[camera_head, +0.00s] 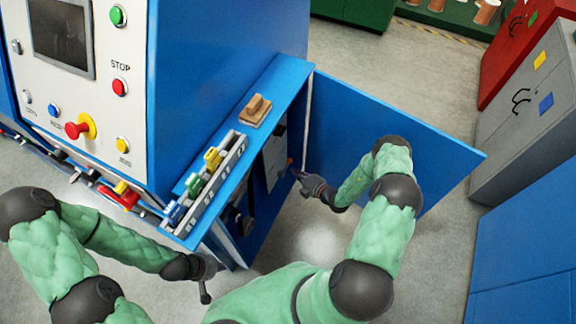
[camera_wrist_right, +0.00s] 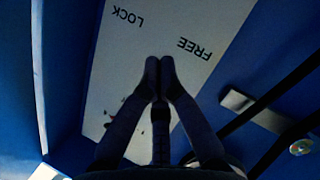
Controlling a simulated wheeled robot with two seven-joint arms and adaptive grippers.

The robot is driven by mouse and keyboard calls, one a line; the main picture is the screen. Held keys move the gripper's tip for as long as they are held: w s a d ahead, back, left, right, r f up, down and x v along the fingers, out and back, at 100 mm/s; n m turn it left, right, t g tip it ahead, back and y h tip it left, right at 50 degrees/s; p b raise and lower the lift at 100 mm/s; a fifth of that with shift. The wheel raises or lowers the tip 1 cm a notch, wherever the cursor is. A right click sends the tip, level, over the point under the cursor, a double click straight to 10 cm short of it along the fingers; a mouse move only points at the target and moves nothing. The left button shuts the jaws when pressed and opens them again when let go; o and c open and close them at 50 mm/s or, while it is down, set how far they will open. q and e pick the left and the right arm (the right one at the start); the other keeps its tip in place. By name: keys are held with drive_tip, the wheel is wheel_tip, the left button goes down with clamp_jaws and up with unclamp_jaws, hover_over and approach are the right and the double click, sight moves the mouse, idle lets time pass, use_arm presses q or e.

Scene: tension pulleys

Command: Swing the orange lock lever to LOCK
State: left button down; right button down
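The grey-white lock plate (camera_wrist_right: 115,70) fills the middle of the right wrist view, with LOCK and FREE printed on it upside down. It also shows inside the open blue cabinet in the head view (camera_head: 274,158). A small orange spot (camera_head: 290,162), likely the lever, shows at the plate's right edge, by the tip of my right gripper (camera_head: 298,173). There my right gripper's fingertips (camera_wrist_right: 160,64) are together over the plate, between the two words. My left gripper (camera_head: 206,285) hangs apart, outside the cabinet at lower left.
The blue cabinet door (camera_head: 385,130) stands open beside my right arm. A shelf above the opening carries a rack (camera_head: 205,190) with coloured blocks and a wooden piece (camera_head: 255,110). The control panel (camera_head: 75,85) is at left. Dark bars (camera_wrist_right: 265,115) cross the wrist view's right side.

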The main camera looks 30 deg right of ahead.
drive_tip(key=shift+v, duration=1.55)
drive_tip(key=shift+a, duration=0.15)
drive_tip(key=s+a+r+n+g+y, duration=0.1)
drive_tip(key=s+a+n+g+y, duration=0.4)
drive_tip(key=a+n, duration=0.45)
drive_tip(key=s+a+n+g+y, duration=0.2)
drive_tip(key=s+a+n+g, duration=0.35)
drive_tip(key=a+n, duration=0.35)
drive_tip(key=s+a+n+g+h, duration=0.1)
drive_tip(key=s+n+g+h, duration=0.9)
drive_tip(key=n, duration=1.5)
drive_tip(key=r+n+t, duration=0.1)
drive_tip(key=n+t, duration=0.1)
drive_tip(key=n, duration=0.1)
drive_tip(key=a+r+n+t+y, duration=0.1)
drive_tip(key=n+t, duration=0.1)
drive_tip(key=n, duration=0.2)
drive_tip(key=a+r+n+t+y, duration=0.1)
drive_tip(key=r+n+t, duration=0.1)
drive_tip(key=n, duration=0.2)
drive_tip(key=shift+r+n+t, duration=0.1)
drive_tip(key=shift+n+t, duration=0.15)
drive_tip(key=shift+s, duration=0.1)
